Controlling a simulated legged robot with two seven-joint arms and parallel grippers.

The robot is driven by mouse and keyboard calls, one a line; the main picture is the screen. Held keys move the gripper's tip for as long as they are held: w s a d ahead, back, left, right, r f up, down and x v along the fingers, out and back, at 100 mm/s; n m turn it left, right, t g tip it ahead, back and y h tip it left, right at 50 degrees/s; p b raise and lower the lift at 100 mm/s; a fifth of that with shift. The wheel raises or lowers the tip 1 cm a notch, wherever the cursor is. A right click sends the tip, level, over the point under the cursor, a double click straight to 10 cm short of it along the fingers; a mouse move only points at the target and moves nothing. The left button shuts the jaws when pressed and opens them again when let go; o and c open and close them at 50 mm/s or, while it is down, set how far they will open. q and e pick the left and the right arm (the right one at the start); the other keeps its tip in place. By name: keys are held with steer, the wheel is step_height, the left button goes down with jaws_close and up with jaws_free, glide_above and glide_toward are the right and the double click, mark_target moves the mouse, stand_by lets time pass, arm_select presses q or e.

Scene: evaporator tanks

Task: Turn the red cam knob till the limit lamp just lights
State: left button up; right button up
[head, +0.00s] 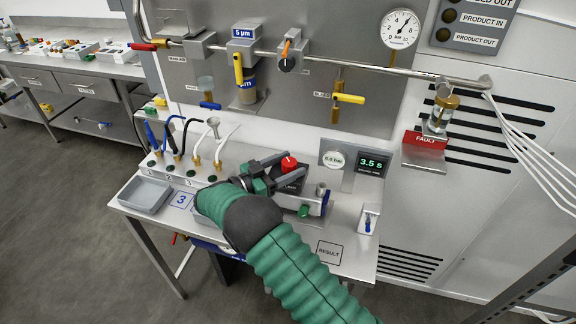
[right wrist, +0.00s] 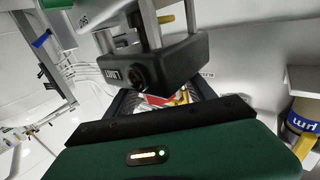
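The red cam knob (head: 289,162) sits on top of a dark block on the bench fixture. My right gripper (head: 280,168) reaches it from the left, its dark fingers apart on either side of the knob's area. Whether they touch it is hidden. The black limit box (right wrist: 165,62) fills the upper middle of the right wrist view, and its round limit lamp (right wrist: 137,77) looks dark. Some red, white and yellow shows between the fingers there, too small to make out. My left gripper is not in view.
A grey tray (head: 144,196) and several cabled fittings are at left. Pipes and valves run above. The bench by the RESULT square (head: 329,252) is clear.

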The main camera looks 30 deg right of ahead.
steer(key=a+b, duration=0.2)
steer(key=a, duration=1.5)
